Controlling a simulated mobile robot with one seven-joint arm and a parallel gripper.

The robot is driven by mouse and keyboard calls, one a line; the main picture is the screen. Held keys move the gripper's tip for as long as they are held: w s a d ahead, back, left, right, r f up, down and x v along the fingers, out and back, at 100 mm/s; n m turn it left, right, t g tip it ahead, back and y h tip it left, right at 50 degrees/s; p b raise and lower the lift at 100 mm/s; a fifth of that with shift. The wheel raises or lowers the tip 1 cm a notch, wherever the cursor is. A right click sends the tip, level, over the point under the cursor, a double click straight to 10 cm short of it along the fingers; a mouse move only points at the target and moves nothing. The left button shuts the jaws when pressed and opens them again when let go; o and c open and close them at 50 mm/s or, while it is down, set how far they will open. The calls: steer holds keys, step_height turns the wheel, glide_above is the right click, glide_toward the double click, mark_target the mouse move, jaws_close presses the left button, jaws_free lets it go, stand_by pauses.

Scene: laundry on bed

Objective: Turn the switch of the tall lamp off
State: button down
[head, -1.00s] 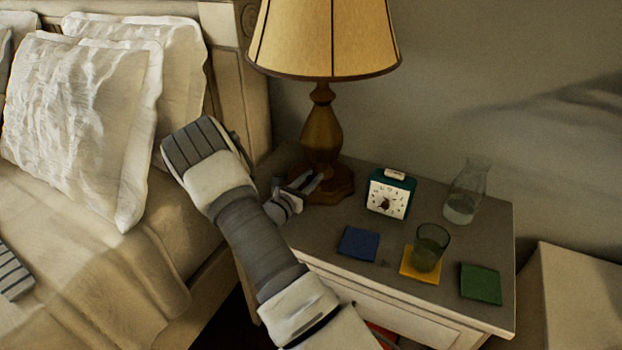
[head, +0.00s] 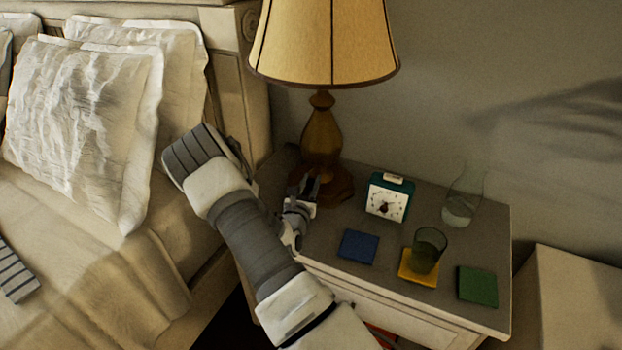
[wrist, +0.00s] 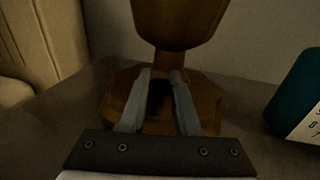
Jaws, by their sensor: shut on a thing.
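The tall lamp (head: 322,135) stands on the nightstand, with a brown turned body, a wide wooden base and a pale yellow shade (head: 325,42). In the wrist view the lamp's base (wrist: 205,98) is straight ahead. My gripper (head: 310,182) is low at the front of the base. In the wrist view my gripper (wrist: 161,76) has its two fingers on either side of a small dark part (wrist: 159,92) at the base, which looks like the switch, and is shut on it. The switch is hidden by my fingers in the head view.
A teal alarm clock (head: 388,197) stands just right of the base. The bed with pillows (head: 85,120) is at left.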

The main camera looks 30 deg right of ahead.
steer(key=shift+n+t+y+p, duration=0.8)
steer(key=shift+n+t+y, duration=0.3)
steer(key=shift+t+y, duration=0.15)
steer(key=shift+f, duration=0.1)
steer(key=c, duration=0.7)
jaws_free()
steer(key=shift+o, duration=0.2)
steer(key=shift+s, duration=0.1)
steer(key=p+v, duration=0.2)
steer(key=v, duration=1.5)
steer(key=shift+s, duration=0.15)
